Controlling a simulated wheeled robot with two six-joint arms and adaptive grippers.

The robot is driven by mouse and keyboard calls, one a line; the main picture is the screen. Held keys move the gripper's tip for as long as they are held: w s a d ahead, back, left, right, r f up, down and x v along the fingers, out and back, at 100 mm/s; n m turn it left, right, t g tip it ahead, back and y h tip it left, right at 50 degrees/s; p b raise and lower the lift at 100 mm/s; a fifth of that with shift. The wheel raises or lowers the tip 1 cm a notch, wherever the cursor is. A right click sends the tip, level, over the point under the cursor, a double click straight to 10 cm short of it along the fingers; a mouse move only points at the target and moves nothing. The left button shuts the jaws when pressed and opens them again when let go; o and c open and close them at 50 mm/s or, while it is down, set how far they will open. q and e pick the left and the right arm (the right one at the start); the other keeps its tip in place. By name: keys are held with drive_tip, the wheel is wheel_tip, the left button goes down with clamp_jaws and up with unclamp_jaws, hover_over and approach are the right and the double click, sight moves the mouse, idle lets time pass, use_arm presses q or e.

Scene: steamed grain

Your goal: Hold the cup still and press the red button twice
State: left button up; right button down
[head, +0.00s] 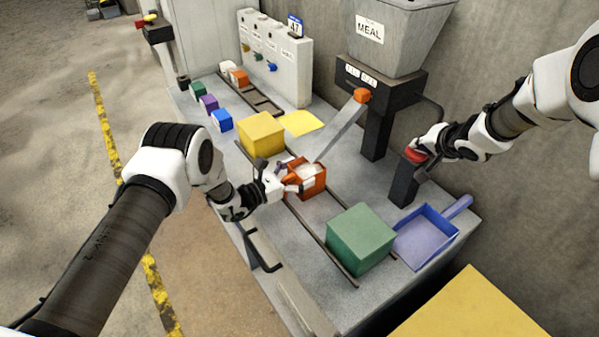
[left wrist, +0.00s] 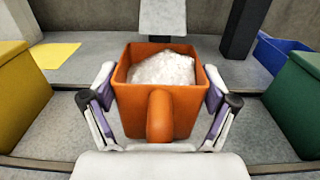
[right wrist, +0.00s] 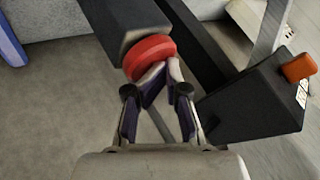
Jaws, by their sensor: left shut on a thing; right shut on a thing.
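The cup is an orange, square-sided mug (head: 318,184) with white grain inside. It stands upright on the rails of the bench, under the end of the chute. My left gripper (head: 290,186) is shut on it, with a finger on each side. In the left wrist view the cup (left wrist: 158,121) has its handle towards me, and the grain (left wrist: 163,70) heaps near the rim. The red button (head: 414,155) sits on top of a dark post. My right gripper (right wrist: 164,68) is shut with its fingertips at the edge of the red button (right wrist: 148,58), partly covering it.
A grey chute (head: 340,133) slopes from the MEAL hopper (head: 395,35) to the cup. A yellow block (head: 262,134) and a green block (head: 361,238) stand either side of the cup. A blue scoop (head: 428,236) lies beside the post. Several small coloured cups stand further back.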

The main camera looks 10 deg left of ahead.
drive_tip(key=shift+s+f, duration=0.25)
drive_tip(key=shift+f, duration=0.2)
use_arm(q)
drive_tip(key=shift+w+f, duration=0.1)
use_arm(e)
drive_tip(key=shift+w+r, duration=0.1)
drive_tip(key=shift+r, duration=0.2)
use_arm(q)
drive_tip(key=shift+w+a+f, duration=0.1)
use_arm(e)
drive_tip(key=r, duration=0.4)
drive_tip(key=shift+w+a+r, duration=0.1)
drive_tip(key=shift+w+r, duration=0.1)
drive_tip(key=shift+r, duration=0.6)
drive_tip(key=shift+w, duration=0.1)
idle(1.1)
use_arm(q)
drive_tip(key=o, duration=1)
